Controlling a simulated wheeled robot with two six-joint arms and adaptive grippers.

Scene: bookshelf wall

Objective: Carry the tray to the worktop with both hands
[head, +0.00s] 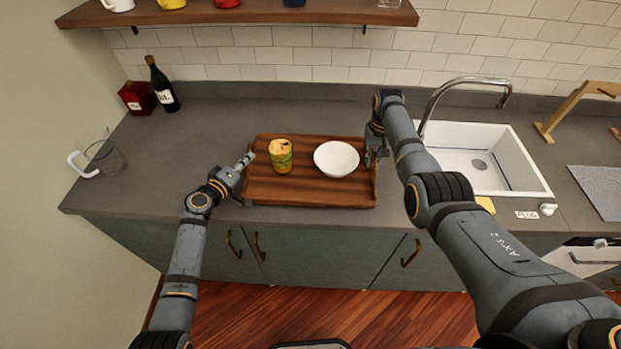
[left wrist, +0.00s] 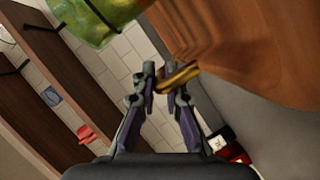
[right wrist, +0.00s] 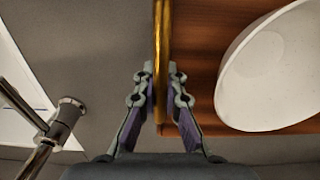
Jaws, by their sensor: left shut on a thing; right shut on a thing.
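The brown wooden tray (head: 310,190) is at the front of the grey worktop (head: 215,120), close to its edge. I cannot tell whether it rests on the worktop or hangs just above it. My right gripper (head: 376,155) is at the right end, shut on the other brass handle (right wrist: 162,60). The can also shows in the left wrist view (left wrist: 95,20), the bowl in the right wrist view (right wrist: 275,75).
A sink (head: 480,158) with a curved tap (head: 460,82) is right of the tray. A dark bottle (head: 162,85), a red box (head: 137,98) and a glass jug (head: 105,157) stand at the left. A shelf (head: 240,12) with mugs hangs above.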

